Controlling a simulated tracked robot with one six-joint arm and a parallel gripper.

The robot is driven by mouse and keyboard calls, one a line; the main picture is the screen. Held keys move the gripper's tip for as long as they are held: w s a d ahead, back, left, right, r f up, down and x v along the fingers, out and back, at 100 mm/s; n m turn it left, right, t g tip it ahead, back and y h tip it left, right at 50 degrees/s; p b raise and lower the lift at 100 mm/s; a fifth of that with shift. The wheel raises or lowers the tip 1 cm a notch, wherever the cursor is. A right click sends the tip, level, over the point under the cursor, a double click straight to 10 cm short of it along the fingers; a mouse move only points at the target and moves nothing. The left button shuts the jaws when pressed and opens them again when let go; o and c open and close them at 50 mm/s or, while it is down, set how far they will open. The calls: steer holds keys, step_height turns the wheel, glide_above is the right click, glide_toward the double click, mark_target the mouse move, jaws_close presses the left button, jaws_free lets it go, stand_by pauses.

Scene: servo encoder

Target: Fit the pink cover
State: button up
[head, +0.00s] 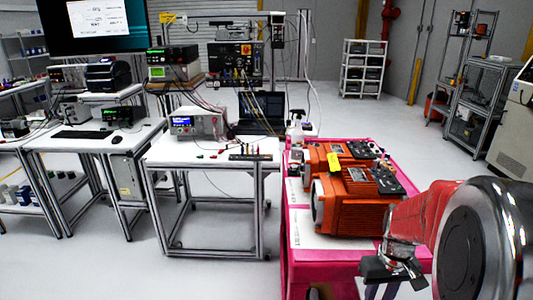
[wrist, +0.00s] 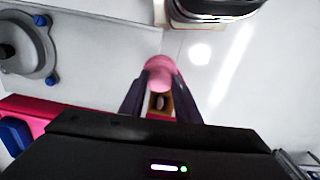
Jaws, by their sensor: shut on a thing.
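My gripper (wrist: 160,82) is shut on a rounded pink piece, which looks like the pink cover (wrist: 161,70), in the wrist view. The piece sits between the two dark fingertips and sticks out past them. A small brownish, hollow part shows just below it between the fingers. In the head view my gripper (head: 394,268) is low at the right, by the near right part of the pink cart (head: 300,262). I cannot make out the pink cover there. Two orange motors (head: 350,205) lie on the cart, left of and beyond my gripper. Their encoder ends are not clear.
In the wrist view a grey round fixture with blue knobs (wrist: 32,50) is on a pale plate at the upper left. A white-topped bench (head: 215,155) with instruments stands left of the cart. Open grey floor (head: 370,120) lies behind.

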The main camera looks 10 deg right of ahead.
steer(key=w+a+f+n, duration=0.1)
steer(key=w+a, duration=1.9)
steer(key=a, duration=0.1)
steer(key=shift+w+a+n, duration=0.15)
steer(key=shift+w+n, duration=0.2)
steer(key=shift+n, duration=0.05)
steer(key=shift+f, duration=0.15)
steer(key=s+f, duration=0.4)
steer(key=f, duration=1.1)
steer(key=shift+s, duration=0.15)
